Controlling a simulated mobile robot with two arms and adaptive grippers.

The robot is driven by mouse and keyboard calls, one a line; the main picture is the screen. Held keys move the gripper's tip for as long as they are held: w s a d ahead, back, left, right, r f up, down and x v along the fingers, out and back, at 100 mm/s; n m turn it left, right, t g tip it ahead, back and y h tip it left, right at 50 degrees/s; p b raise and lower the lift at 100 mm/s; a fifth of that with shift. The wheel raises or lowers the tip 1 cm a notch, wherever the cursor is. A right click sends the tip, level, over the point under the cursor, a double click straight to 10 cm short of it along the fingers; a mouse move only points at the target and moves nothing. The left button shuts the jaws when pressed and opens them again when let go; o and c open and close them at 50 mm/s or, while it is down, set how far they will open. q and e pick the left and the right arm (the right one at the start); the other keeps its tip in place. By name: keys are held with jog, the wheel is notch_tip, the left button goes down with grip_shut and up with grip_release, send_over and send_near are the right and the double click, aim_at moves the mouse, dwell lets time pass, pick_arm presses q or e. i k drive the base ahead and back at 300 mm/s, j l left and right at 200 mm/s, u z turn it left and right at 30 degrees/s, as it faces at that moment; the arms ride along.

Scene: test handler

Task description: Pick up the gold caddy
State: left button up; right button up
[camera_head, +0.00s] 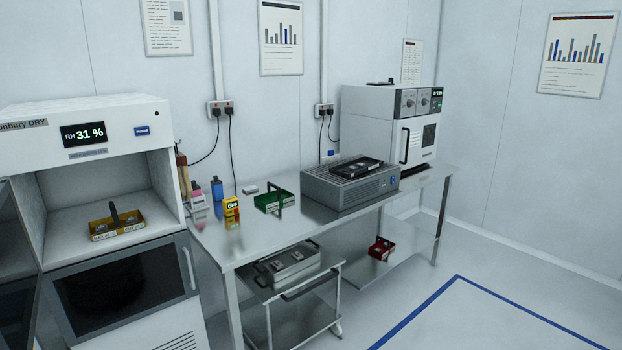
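The gold caddy (117,229) is a shallow yellow-gold tray with a dark upright handle and labels on its front edge. It sits in the open upper compartment of the white dry cabinet (92,109) at the left. Small items seem to lie in it, too small to tell. The caddy stands upright on the compartment floor, with clear space around it. Neither of my grippers is in view.
The steel bench (310,228) carries a green caddy (273,200), a yellow device (231,206), bottles and a grey unit (350,185). A white oven (388,120) stands behind. A red caddy (381,248) is on the lower shelf. A cart (290,290) stands below. Floor at right is clear.

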aim_at(115, 217)
jog(key=k+j+u, duration=0.2)
jog(key=j, duration=0.2)
jog(key=k+j+u, duration=0.2)
jog(key=j, duration=0.25)
jog(key=k+j+u, duration=0.2)
jog(key=j, duration=0.25)
jog(key=j+u, duration=0.2)
jog(key=j, duration=0.25)
